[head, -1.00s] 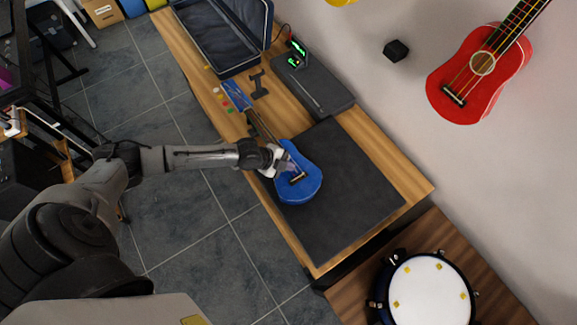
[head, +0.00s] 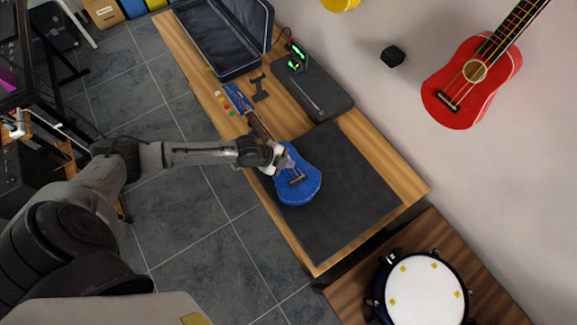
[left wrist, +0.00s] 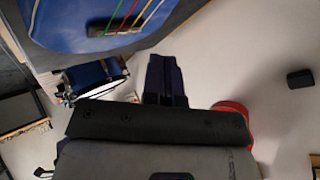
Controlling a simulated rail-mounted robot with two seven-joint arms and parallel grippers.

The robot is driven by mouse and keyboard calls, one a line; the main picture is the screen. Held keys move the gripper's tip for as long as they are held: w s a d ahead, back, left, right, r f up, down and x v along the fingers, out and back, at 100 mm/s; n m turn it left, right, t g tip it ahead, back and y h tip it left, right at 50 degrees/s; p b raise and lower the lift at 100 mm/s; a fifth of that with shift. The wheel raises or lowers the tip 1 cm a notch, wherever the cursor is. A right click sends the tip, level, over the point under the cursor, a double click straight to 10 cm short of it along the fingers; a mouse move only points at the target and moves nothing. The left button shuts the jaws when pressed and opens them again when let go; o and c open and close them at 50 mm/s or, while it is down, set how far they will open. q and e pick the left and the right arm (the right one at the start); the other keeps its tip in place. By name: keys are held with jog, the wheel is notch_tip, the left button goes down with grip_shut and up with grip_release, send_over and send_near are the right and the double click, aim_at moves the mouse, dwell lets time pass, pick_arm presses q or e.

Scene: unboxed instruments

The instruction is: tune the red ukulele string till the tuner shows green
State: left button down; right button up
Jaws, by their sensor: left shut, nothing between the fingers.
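The blue ukulele (head: 299,187) lies on the dark mat, its neck pointing to the upper left and its blue headstock (head: 237,97) near coloured buttons. My left gripper (head: 287,163) is over the ukulele's body, near the soundhole, which the hand partly hides. In the left wrist view its fingers (left wrist: 166,80) are together and empty, below the blue body (left wrist: 75,22) and its coloured strings (left wrist: 135,14); contact cannot be told. A small device with a green lit display (head: 294,65) stands on the grey case. The red string is too thin to single out in the head view. My right gripper is out of view.
The bench holds the mat (head: 345,215), the grey case (head: 325,93), an open instrument case (head: 225,60) and a dark stand (head: 259,88). A red ukulele (head: 455,105) hangs on the wall. A drum (head: 425,292) stands at the lower right.

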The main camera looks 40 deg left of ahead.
pick_arm(q)
notch_tip(320, 180, up, 2)
jog(key=shift+r+p, duration=0.2)
jog(key=shift+p, duration=0.45)
jog(key=shift+d, duration=0.1)
